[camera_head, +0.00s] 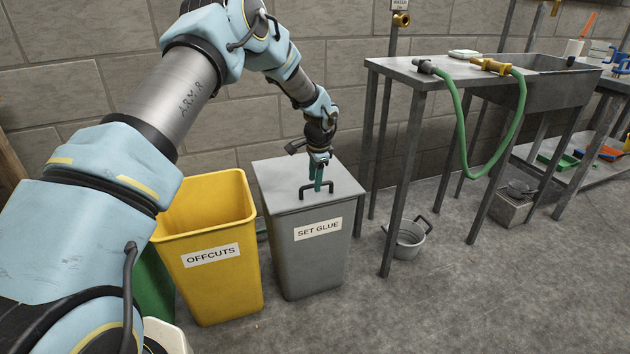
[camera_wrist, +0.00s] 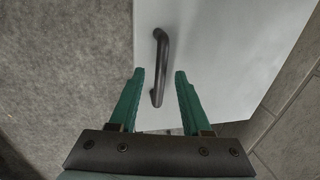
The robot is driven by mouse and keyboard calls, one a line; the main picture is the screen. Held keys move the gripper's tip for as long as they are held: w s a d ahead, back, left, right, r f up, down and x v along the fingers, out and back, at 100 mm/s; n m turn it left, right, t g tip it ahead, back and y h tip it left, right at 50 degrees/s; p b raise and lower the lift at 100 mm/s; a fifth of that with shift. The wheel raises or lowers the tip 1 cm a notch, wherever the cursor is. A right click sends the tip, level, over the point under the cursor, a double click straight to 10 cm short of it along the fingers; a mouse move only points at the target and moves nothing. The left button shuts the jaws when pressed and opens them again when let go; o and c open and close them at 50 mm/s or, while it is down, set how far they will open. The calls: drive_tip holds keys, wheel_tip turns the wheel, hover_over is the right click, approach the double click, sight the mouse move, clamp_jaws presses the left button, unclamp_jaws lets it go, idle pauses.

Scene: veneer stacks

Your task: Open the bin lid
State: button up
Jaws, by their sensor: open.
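The grey bin (camera_head: 308,254) labelled SET GLUE stands on the floor with its flat lid (camera_head: 278,177) closed. A dark bar handle (camera_head: 329,187) sits on the lid near its front edge. My gripper (camera_head: 318,188) is above the lid at the handle, fingers pointing down. In the wrist view my gripper (camera_wrist: 160,75) is open, with its two green fingers apart. The handle (camera_wrist: 162,62) appears between and beyond the fingertips, and the pale lid (camera_wrist: 215,45) lies behind it. I cannot tell whether a finger touches the handle.
An open yellow bin (camera_head: 218,274) labelled OFFCUTS stands just left of the grey bin. To the right is a metal sink table (camera_head: 400,70) with a green hose (camera_head: 466,150) hanging down. A metal pot (camera_head: 409,240) sits on the floor. The floor in front is clear.

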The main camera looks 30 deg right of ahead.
drive_tip(key=shift+f, duration=0.25)
clamp_jaws()
idle(1.4)
